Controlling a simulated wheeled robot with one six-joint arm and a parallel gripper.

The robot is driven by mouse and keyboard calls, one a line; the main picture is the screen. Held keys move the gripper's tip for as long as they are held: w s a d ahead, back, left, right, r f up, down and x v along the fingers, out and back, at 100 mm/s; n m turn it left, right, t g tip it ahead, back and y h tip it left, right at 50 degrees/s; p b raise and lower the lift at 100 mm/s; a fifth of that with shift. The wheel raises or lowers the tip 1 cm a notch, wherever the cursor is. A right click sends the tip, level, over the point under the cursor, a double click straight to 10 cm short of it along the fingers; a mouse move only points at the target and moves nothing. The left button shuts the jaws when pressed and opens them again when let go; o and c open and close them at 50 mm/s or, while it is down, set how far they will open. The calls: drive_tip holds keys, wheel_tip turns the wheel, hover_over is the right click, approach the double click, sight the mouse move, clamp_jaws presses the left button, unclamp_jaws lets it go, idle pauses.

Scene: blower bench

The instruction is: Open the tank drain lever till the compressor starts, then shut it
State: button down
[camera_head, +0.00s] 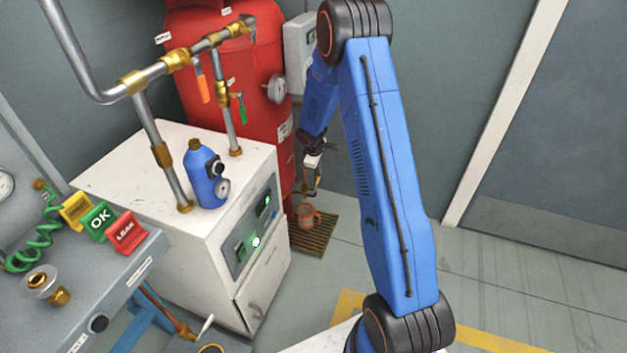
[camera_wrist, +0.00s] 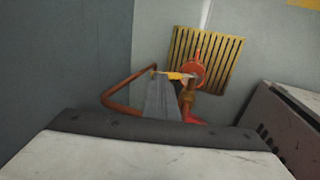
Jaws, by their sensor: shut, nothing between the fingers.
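The red tank (camera_head: 235,75) stands behind the white cabinet. In the wrist view a small yellow lever (camera_wrist: 174,76) lies roughly sideways, beside a copper-coloured drain pipe (camera_wrist: 188,96). An orange cup-like piece (camera_wrist: 197,70) is at the pipe's end, over a slatted floor drain; it also shows in the head view (camera_head: 306,216). My gripper (camera_head: 311,190) is low beside the tank, above the drain. In the wrist view its grey fingers (camera_wrist: 158,84) are shut and empty, with tips close to the lever's left end. I cannot tell whether they touch it.
The slatted drain (camera_head: 318,237) lies on the floor right of the white cabinet (camera_head: 150,165). The cabinet panel has a lit green light (camera_head: 256,241). A bent copper pipe (camera_wrist: 118,92) runs close left of my fingers. The floor at right is clear.

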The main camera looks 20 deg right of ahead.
drive_tip(key=shift+w+d+f, duration=0.7)
drive_tip(key=shift+w+d, duration=0.05)
drive_tip(key=shift+w+d+f, duration=0.35)
drive_tip(key=shift+f, duration=0.2)
drive_tip(key=shift+w+d+f, duration=0.3)
drive_tip(key=shift+f, duration=0.35)
drive_tip(key=shift+w+d+f+g+y, duration=0.15)
drive_tip(key=shift+d+f+g+y, duration=0.05)
drive_tip(key=shift+f+g+y, duration=0.2)
drive_tip(key=shift+f, duration=0.25)
